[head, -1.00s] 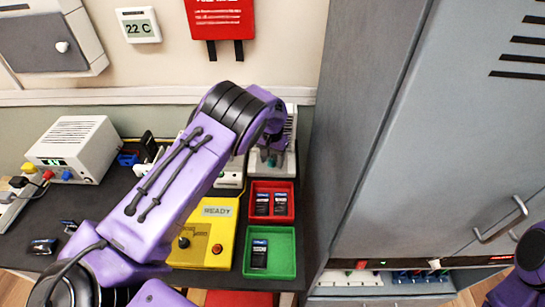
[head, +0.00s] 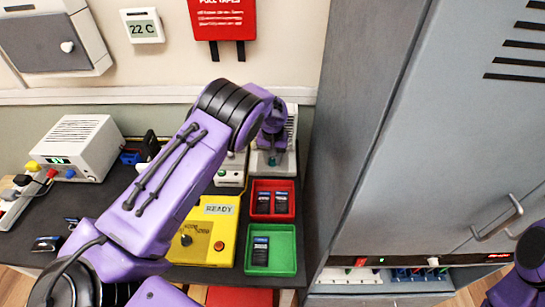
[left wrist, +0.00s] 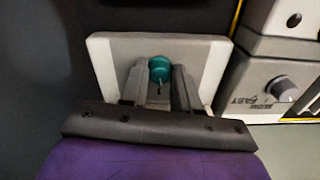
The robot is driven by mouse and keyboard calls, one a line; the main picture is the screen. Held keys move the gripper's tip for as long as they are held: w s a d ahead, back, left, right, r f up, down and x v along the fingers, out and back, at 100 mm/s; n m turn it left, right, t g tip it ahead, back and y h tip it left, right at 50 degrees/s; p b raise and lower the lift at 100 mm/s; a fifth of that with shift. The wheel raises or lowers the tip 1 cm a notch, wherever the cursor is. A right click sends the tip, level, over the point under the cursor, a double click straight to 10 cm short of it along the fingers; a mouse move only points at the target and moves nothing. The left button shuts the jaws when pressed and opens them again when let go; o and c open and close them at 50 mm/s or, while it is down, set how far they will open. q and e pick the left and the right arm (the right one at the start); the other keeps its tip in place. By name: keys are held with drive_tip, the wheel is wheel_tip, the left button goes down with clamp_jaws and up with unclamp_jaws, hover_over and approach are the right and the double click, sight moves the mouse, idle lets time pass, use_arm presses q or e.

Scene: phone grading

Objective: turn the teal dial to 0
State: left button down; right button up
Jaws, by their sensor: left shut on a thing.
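The teal dial (left wrist: 159,68) is a small round knob on a pale-faced unit (left wrist: 210,60) in the left wrist view. A bit of the dial also shows in the head view (head: 273,157), at the back of the bench. My left gripper (left wrist: 159,82) has one finger on each side of the dial and is shut on it. The fingers and wrist hide part of the dial, and I cannot read any scale around it. My right gripper is not in view; only part of my right arm shows at the right edge of the head view.
A red tray (head: 259,185) and a green tray (head: 285,262) hold dark phones. A yellow panel reading READY (head: 222,232) is left of them. A tall grey cabinet (head: 430,150) stands on the right.

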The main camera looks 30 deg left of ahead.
use_arm(q)
drive_tip(key=n, duration=0.3)
drive_tip(key=shift+w, duration=0.1)
drive_tip(key=shift+n+p, duration=0.4)
drive_tip(key=shift+n, duration=1.2)
drive_tip(key=c, duration=1.1)
unclamp_jaws()
drive_tip(key=shift+o, duration=1.4)
drive_tip(key=shift+a, duration=0.1)
drive_tip(key=shift+w+f, duration=0.1)
